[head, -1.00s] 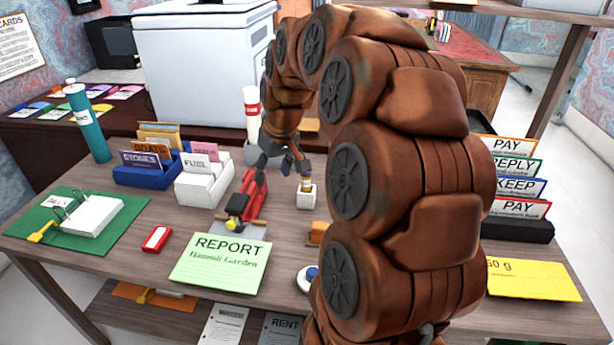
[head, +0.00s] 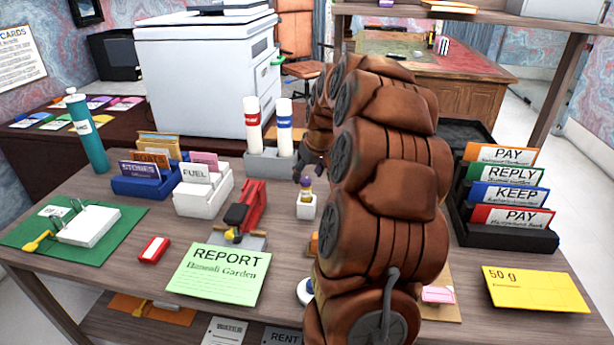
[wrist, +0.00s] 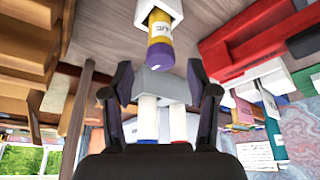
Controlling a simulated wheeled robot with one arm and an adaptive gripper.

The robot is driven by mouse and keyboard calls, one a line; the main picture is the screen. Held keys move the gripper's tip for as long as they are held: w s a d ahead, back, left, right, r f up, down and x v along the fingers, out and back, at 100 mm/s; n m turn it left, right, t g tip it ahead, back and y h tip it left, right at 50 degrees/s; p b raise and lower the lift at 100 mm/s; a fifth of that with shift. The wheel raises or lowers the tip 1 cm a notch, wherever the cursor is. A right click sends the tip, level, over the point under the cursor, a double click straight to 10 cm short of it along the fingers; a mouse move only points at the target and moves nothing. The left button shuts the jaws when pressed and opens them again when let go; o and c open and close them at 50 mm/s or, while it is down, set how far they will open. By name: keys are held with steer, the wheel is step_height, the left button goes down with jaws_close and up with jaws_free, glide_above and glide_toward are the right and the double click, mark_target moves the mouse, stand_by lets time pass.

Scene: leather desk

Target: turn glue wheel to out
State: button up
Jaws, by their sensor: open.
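The glue stick (head: 306,190) has a yellow body and a purple top. It stands in a white holder (head: 306,207) on the desk. In the wrist view the glue stick (wrist: 160,42) shows with its purple end towards me, below the white holder (wrist: 158,12) in the picture. My gripper (head: 308,174) is open, just above and behind the glue stick. In the wrist view its two dark fingers are spread on either side, with the purple end near the gap between them.
Two white tubes with red and blue bands (head: 252,118) stand in a grey holder (head: 262,165) behind. A red tool (head: 252,205) is left of the glue, and a green report card (head: 218,274) lies in front. My arm covers the desk to the right.

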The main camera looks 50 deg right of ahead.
steer(key=shift+x, duration=0.95)
jaws_close()
